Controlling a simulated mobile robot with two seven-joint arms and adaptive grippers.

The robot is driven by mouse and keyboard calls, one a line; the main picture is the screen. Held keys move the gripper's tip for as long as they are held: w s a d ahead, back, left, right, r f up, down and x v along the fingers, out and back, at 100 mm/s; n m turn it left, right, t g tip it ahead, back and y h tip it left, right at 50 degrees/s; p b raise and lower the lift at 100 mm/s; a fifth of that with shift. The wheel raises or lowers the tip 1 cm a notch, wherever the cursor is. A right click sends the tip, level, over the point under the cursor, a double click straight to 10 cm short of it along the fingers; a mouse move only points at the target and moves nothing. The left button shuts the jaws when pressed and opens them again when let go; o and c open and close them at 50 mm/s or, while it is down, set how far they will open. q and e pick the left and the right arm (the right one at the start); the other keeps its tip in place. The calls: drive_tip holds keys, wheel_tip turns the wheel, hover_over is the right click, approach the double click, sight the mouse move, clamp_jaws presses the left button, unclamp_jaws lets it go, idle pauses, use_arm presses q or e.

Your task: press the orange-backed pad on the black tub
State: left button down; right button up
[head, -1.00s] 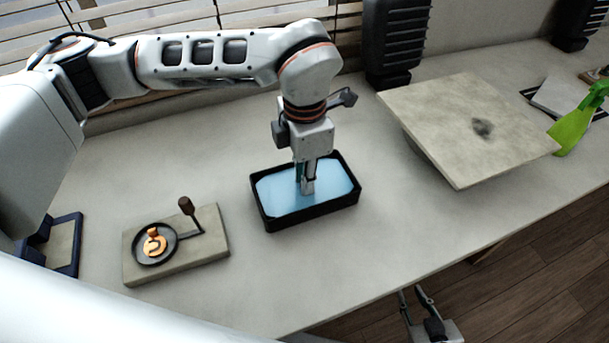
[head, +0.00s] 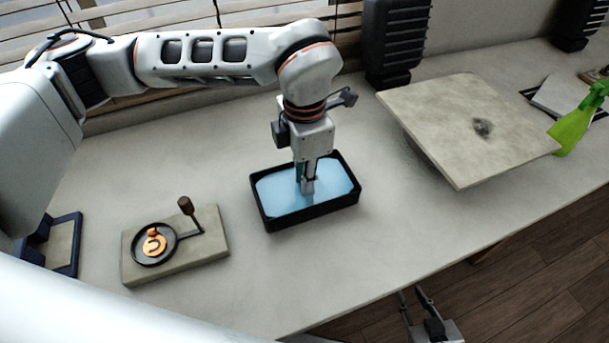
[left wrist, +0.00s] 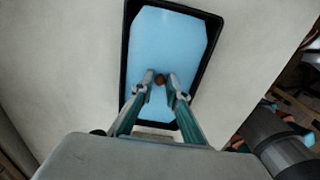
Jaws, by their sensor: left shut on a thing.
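The black tub (head: 310,221) stands mid-table with a flat light-blue surface (head: 335,184) inside it. It also fills the middle of the left wrist view (left wrist: 203,62). My left gripper (head: 307,189) points down inside its rim, at or just above the blue surface. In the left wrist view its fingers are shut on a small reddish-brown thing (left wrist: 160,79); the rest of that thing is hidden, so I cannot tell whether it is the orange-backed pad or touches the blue. My right gripper (head: 411,293) is open and empty beyond the table's front edge.
A stone slab (head: 215,243) carries a dark round dish (head: 136,257) with an orange piece (head: 155,246), and a brown knob (head: 186,205). A larger stone plate (head: 440,120) stands right of the tub. Table space is free before the tub.

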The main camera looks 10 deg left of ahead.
use_arm(q)
drive_tip(key=shift+r+p, duration=1.65)
drive_tip(key=shift+r, duration=1.85)
drive_tip(key=shift+d, duration=0.1)
